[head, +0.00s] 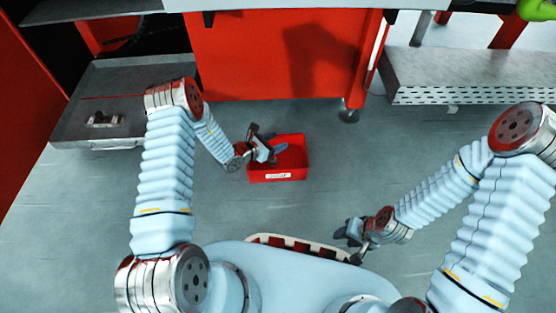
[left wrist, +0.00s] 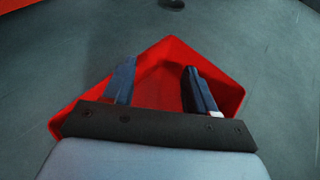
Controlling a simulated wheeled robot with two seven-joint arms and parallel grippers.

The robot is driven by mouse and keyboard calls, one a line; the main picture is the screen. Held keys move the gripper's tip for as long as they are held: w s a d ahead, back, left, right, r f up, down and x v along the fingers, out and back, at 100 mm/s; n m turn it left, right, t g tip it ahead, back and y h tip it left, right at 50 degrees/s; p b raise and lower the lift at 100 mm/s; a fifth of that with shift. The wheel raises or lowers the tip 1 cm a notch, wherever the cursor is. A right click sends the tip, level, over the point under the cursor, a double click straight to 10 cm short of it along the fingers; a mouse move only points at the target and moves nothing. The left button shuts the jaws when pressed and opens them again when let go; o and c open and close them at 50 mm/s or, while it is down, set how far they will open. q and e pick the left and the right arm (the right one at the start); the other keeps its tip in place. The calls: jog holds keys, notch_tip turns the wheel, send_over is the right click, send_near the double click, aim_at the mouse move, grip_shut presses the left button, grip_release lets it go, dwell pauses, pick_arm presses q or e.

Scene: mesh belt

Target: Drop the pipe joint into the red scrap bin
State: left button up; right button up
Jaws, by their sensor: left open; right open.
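The red scrap bin (head: 293,172) stands on the grey floor, with a white label on its near side. My left gripper (head: 268,142) is over the bin, open. In the left wrist view its two fingers (left wrist: 157,70) are apart with nothing between them, above the red bin (left wrist: 170,52). The part of the bin's inside that shows looks bare; the gripper hides the rest. I cannot make out the pipe joint for certain. A small dark and shiny metal piece (head: 102,119) lies on the grey tray at the left. My right gripper (head: 350,232) is low, near my base, open and apart from the bin.
The grey metal tray (head: 70,128) with a front handle is at the left. A red cabinet (head: 250,60) on casters stands behind the bin. A grey perforated bench (head: 470,75) is at the right. The floor around the bin is clear.

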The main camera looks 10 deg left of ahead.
pick_arm(q)
jog(key=p+v, duration=0.2)
jog(key=v, duration=1.1)
jog(key=shift+s+a+r+p, duration=0.15)
jog(key=shift+s+a+p, duration=0.05)
jog(key=shift+s+p, duration=0.2)
jog(key=shift+w, duration=0.1)
